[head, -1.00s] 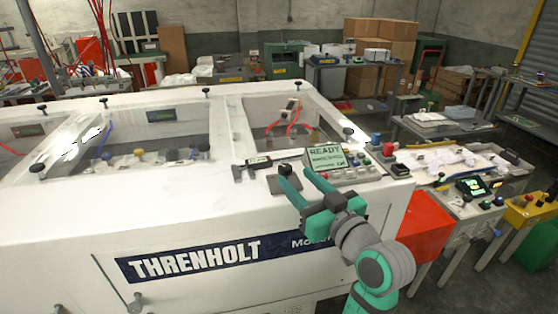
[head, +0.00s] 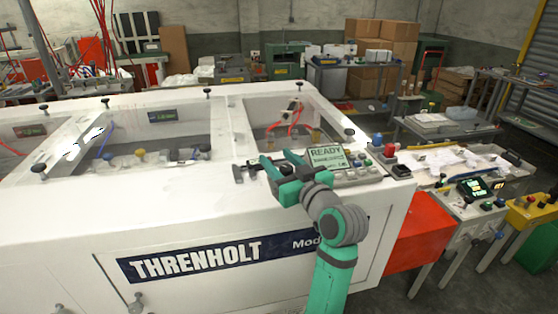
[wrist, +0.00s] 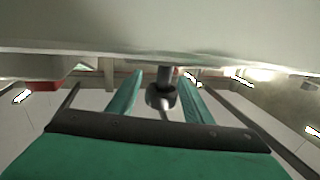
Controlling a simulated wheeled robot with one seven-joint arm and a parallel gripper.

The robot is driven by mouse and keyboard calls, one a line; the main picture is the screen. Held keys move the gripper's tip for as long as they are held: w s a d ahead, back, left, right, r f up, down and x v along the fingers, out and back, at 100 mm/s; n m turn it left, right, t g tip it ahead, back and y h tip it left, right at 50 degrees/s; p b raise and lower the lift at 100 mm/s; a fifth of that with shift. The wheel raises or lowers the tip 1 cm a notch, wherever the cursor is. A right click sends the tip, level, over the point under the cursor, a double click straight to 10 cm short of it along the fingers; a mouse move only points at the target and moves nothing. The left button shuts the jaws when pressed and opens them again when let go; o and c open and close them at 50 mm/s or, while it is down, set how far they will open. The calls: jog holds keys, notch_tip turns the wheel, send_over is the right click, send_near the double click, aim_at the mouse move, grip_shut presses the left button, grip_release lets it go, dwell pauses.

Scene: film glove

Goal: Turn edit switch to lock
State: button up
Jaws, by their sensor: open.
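The control panel (head: 352,175) with a lit READY display (head: 327,157) sits on the white machine's front right corner. My gripper (head: 278,159) is at the left of this display, its teal fingers apart and empty, pointing away from me over the machine top. In the wrist view, a dark round knob with a pale bar and a grey stem (wrist: 162,97) shows between the two open fingers, apart from both. It may be the edit switch; no label is readable. In the head view my gripper hides that spot.
A dark caliper-like tool (head: 243,172) lies just left of my gripper. Black knobs rise from the machine's white rim (head: 200,95). Open wells lie behind.

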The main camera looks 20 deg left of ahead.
aim_at(291, 171)
jog(key=c, duration=1.1)
jog(key=shift+o, duration=0.2)
jog(key=shift+s+a+n+g+y, duration=0.1)
jog(key=shift+n+g+y, duration=0.3)
jog(key=shift+g, duration=0.1)
jog(key=shift+s+a+n+g+y, duration=0.1)
jog(key=shift+n+g+y, duration=0.2)
jog(key=shift+n+g, duration=0.15)
jog(key=o, duration=1.1)
jog(key=shift+c, duration=0.2)
jog(key=shift+d, duration=0.1)
jog(key=v, duration=1)
jog(key=shift+s+d, duration=0.2)
jog(key=shift+d, duration=0.2)
